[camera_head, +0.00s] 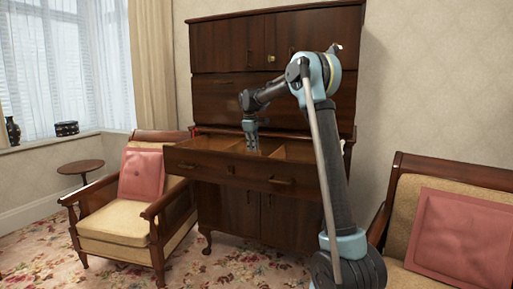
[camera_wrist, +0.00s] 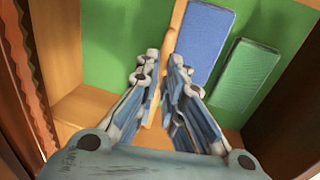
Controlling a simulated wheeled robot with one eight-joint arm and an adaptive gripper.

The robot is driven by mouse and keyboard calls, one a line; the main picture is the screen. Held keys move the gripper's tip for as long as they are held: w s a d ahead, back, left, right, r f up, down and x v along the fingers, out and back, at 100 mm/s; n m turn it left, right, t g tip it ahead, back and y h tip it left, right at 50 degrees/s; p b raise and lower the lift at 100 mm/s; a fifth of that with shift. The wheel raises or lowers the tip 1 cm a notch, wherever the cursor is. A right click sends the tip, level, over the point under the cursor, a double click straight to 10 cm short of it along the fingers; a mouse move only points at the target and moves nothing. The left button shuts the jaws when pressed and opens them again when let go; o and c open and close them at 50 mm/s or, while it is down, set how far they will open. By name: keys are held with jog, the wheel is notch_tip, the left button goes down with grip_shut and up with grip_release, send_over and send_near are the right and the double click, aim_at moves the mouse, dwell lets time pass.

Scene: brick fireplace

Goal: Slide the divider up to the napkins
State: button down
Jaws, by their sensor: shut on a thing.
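In the wrist view, the divider (camera_wrist: 175,24) is a thin wooden strip standing in a green-lined drawer. My gripper (camera_wrist: 164,60) has its fingertips closed on either side of it. A blue napkin (camera_wrist: 207,40) lies right of the divider, close to it at the far end. A green napkin (camera_wrist: 245,80) lies further right, at a slant. In the head view, the drawer (camera_head: 228,172) is pulled out of a dark wooden cabinet, and my gripper (camera_head: 250,140) reaches down into it. The napkins cannot be made out there.
The drawer section left of the divider shows bare green lining (camera_wrist: 105,45). Wooden drawer walls (camera_wrist: 85,110) bound the space. An armchair with a pink cushion (camera_head: 141,174) stands left of the cabinet (camera_head: 228,45), another armchair (camera_head: 450,230) at right. Patterned carpet lies in front.

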jog(key=s, duration=0.1)
jog(key=s+a, duration=0.1)
jog(key=s, duration=0.1)
jog(key=s+a, duration=0.1)
jog(key=s, duration=0.1)
jog(key=c, duration=1.7)
grip_release()
jog(key=shift+r, duration=0.15)
notch_tip(320, 180, up, 12)
jog(key=s, duration=0.2)
jog(key=shift+a+f, duration=0.25)
jog(key=shift+a, duration=0.05)
jog(key=shift+s, duration=0.15)
